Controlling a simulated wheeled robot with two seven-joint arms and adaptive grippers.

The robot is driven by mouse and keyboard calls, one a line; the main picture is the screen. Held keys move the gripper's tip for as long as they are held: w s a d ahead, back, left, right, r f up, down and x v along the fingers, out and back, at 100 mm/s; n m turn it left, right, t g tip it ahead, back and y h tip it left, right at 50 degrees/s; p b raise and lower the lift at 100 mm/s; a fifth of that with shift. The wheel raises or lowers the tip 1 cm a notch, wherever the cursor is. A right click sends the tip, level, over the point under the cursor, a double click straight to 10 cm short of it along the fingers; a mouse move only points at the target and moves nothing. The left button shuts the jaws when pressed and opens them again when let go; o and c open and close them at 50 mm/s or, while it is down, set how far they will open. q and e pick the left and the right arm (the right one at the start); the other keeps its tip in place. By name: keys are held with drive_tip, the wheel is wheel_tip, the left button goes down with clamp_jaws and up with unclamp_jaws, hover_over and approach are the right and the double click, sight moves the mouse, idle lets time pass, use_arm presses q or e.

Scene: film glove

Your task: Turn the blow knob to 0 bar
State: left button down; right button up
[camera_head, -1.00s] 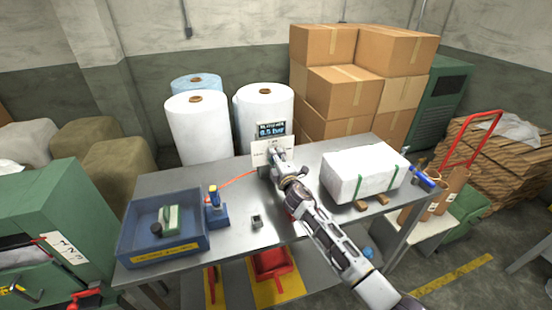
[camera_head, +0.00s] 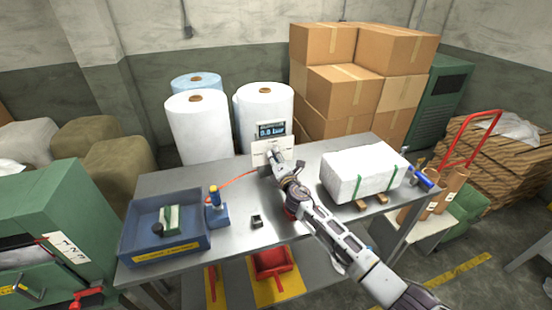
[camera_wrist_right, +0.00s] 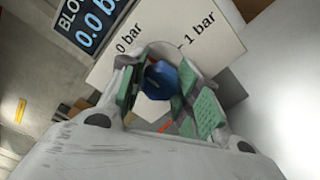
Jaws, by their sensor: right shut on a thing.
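The blow knob (camera_wrist_right: 160,80) is blue and sits on a pale panel (camera_wrist_right: 215,35) marked "0 bar" and "1 bar" in the right wrist view. My right gripper (camera_wrist_right: 165,88) is shut on the knob, its green pads on both sides of it. The display (camera_wrist_right: 90,25) above the panel reads 0.0 bar in the right wrist view. In the head view the display (camera_head: 271,130) also reads 0.0 bar, and my right gripper (camera_head: 274,158) is at the panel (camera_head: 262,148), hiding the knob. My left gripper is not in view.
The steel table (camera_head: 240,235) carries a blue tray (camera_head: 135,240) at left, a small blue device (camera_head: 216,212), a small dark block (camera_head: 256,221) and a white strapped block (camera_head: 350,175) at right. White film rolls (camera_head: 198,130) stand behind it.

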drive_tip(key=shift+f, duration=0.1)
drive_tip(key=o, duration=1)
drive_tip(key=shift+s, duration=0.1)
drive_tip(key=shift+v, duration=5.95)
drive_tip(key=shift+s, duration=0.1)
